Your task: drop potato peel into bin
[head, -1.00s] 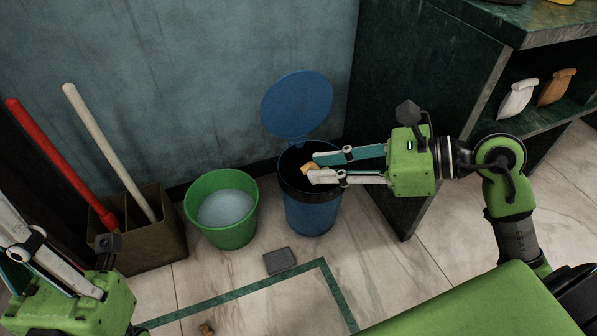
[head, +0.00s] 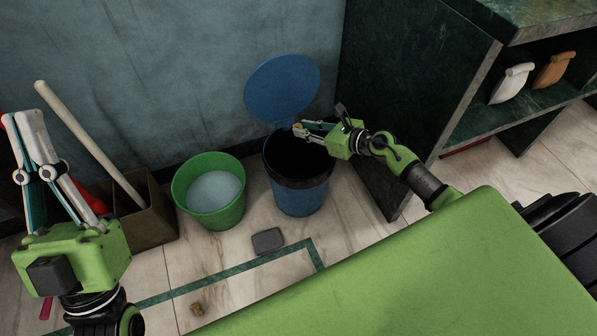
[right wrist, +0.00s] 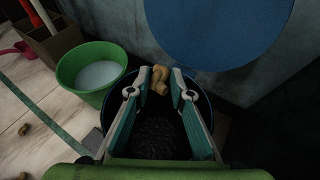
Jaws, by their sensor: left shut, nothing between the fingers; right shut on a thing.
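My right gripper (head: 300,129) is over the far side of the open blue bin (head: 298,196), near the hinge of its raised lid (head: 282,88). In the right wrist view, the right gripper (right wrist: 160,76) is shut on a tan potato peel (right wrist: 159,84), held at the fingertips above the bin's dark opening. Another brownish peel-like piece (head: 197,309) lies on the floor. My left gripper (head: 23,116) is shut and empty at the far left, fingers pointing up, away from the bin.
A green bucket (head: 209,190) with pale liquid stands left of the bin. A brown box (head: 150,222) with long handles is further left. A grey block (head: 267,241) lies on the floor in front. A dark green shelf unit (head: 400,90) stands close on the right.

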